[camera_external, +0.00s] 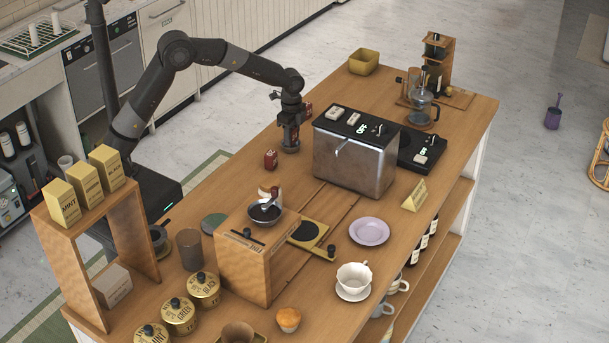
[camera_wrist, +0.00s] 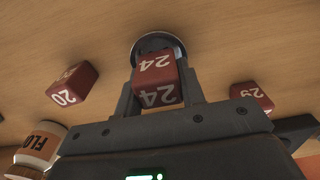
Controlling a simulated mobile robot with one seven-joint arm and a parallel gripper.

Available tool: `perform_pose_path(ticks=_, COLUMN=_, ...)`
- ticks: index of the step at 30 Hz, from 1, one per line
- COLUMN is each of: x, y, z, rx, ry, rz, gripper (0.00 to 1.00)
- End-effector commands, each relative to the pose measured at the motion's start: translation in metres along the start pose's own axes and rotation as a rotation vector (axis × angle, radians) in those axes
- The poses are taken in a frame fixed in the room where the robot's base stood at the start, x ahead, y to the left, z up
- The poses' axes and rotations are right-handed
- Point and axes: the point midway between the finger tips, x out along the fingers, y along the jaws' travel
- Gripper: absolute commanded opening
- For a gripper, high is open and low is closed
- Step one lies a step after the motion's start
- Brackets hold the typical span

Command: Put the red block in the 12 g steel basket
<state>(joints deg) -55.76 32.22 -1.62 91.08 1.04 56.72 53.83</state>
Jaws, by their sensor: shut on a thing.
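My gripper (camera_wrist: 157,97) is shut on a red block (camera_wrist: 157,80) with the number 24 on its faces. A round steel basket (camera_wrist: 148,43) shows just beyond the held block in the wrist view, partly hidden by it. I cannot read a size on it. In the external view my gripper (camera_external: 291,138) points down over the steel basket (camera_external: 290,149) on the counter. The held block is hard to make out there. I cannot tell whether the block is above the basket or partly inside it.
A red block marked 20 (camera_wrist: 72,82) and one marked 29 (camera_wrist: 252,96) lie on either side. A jar (camera_wrist: 40,147) is close at the lower left. The steel espresso machine (camera_external: 354,160) stands right of my gripper.

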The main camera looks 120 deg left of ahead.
Motion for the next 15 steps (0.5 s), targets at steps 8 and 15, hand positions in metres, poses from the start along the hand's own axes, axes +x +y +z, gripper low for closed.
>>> perform_pose_path(ticks=8, x=0.007, y=0.0, z=0.0, rx=0.0, ry=0.0, rz=0.0, gripper=0.13)
perform_pose_path(ticks=15, x=0.013, y=0.0, z=0.0, rx=0.0, ry=0.0, rz=0.001, gripper=0.13)
